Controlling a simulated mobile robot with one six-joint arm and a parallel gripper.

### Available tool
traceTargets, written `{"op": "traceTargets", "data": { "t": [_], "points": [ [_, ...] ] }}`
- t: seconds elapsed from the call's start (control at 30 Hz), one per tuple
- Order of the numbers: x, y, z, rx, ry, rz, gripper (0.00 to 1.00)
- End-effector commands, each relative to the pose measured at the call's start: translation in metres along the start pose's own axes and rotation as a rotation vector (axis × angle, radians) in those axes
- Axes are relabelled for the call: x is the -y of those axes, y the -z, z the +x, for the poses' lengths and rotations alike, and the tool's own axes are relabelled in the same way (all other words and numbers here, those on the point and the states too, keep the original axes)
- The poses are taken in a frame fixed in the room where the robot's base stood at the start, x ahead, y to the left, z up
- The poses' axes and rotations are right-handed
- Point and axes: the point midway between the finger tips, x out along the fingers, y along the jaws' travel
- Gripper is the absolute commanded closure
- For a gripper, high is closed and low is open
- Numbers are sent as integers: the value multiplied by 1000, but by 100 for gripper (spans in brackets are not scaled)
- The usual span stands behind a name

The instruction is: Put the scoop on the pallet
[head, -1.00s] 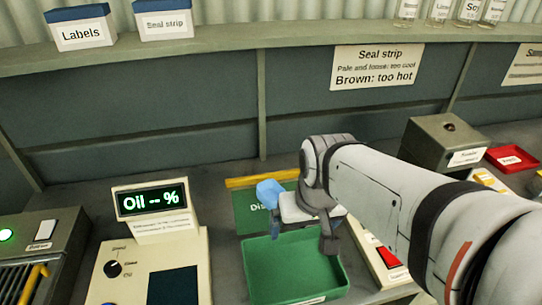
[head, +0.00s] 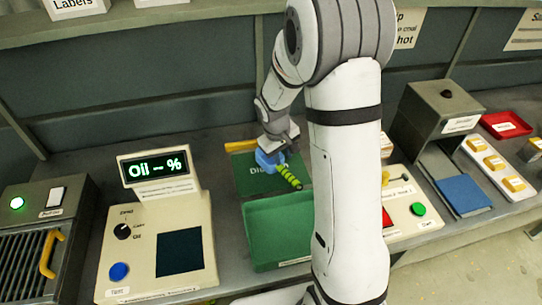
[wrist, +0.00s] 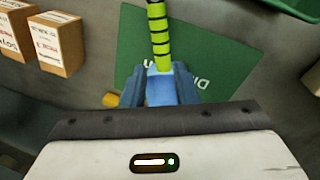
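The scoop (head: 271,160) has a blue body and a lime-green handle with dark bands. My gripper (head: 272,146) is shut on its blue part, above the green labelled mat (head: 245,183). In the head view the handle points down and right. In the wrist view the scoop (wrist: 159,86) sits between the two fingers (wrist: 160,90), with its handle running to the top edge. Its lower part is hidden by my gripper. I cannot make out a pallet in either view.
A green tray (head: 262,262) lies in front of the mat. An oil meter (head: 111,262) stands to the left. A white tray (head: 519,186) with yellow blocks and a red tray (head: 506,125) are at the right. Cardboard boxes (wrist: 62,42) show in the wrist view.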

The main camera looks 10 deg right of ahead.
Motion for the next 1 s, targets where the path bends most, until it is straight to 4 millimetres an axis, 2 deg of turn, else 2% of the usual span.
{"op": "traceTargets", "data": {
  "t": [0.07, 0.2, 0.57, 0.8, 1.0],
  "points": [
    [0, 6, 13, 10, 0, -21, 73],
    [1, 11, 25, 14, -2, -38, 73],
    [2, 10, 60, 17, -1, -39, 73],
    [2, 10, 93, 15, -2, -39, 73],
    [2, 10, 101, 13, -2, -37, 73]
  ]
}}
